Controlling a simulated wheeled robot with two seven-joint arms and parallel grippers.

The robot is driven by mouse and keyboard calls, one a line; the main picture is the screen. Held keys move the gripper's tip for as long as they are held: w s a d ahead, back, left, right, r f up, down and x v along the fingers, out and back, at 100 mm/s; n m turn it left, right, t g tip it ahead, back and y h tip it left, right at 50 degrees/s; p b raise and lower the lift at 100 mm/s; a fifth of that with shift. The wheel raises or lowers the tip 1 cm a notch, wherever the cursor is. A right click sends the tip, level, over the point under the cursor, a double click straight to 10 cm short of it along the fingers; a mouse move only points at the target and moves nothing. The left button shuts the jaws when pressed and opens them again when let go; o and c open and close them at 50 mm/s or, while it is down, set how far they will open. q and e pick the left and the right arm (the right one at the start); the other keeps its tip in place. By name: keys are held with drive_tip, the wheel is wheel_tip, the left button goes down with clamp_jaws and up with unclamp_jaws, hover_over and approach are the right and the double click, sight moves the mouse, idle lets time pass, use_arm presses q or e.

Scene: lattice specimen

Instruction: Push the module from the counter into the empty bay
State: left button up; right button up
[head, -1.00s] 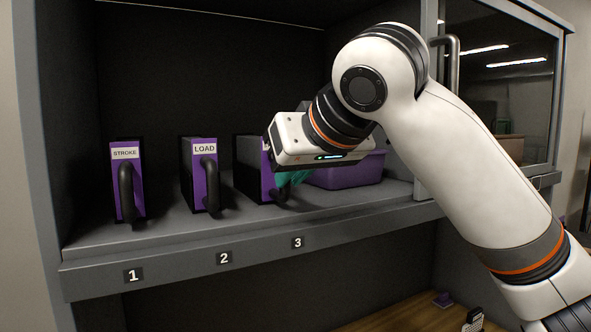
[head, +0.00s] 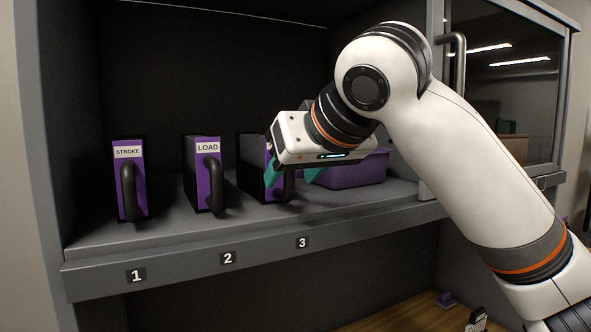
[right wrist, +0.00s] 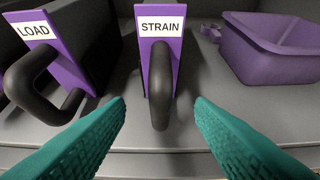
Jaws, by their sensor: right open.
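The STRAIN module (right wrist: 160,60), purple-fronted with a black handle, stands upright on the shelf above the label 3. It also shows in the head view (head: 252,170), its front partly hidden by my gripper. My right gripper (head: 292,178) is open in front of it. In the right wrist view its teal fingers (right wrist: 160,115) lie apart on either side of the handle's near end, with nothing between them clearly gripped. The LOAD module (head: 208,175) stands above label 2 and the STROKE module (head: 130,180) above label 1. My left gripper is not in view.
A purple bin (head: 355,168) sits on the shelf right of the STRAIN module. A glass cabinet door with a metal handle (head: 458,75) is at the right. The shelf's front edge (head: 180,270) carries the number labels. A wooden counter (head: 400,318) lies below.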

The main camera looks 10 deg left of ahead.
drive_tip(key=shift+o, duration=1)
drive_tip(key=shift+s+d, duration=0.1)
drive_tip(key=shift+r, duration=0.1)
drive_tip(key=v, duration=0.5)
drive_tip(key=b+v, duration=0.4)
drive_tip(key=v, duration=0.8)
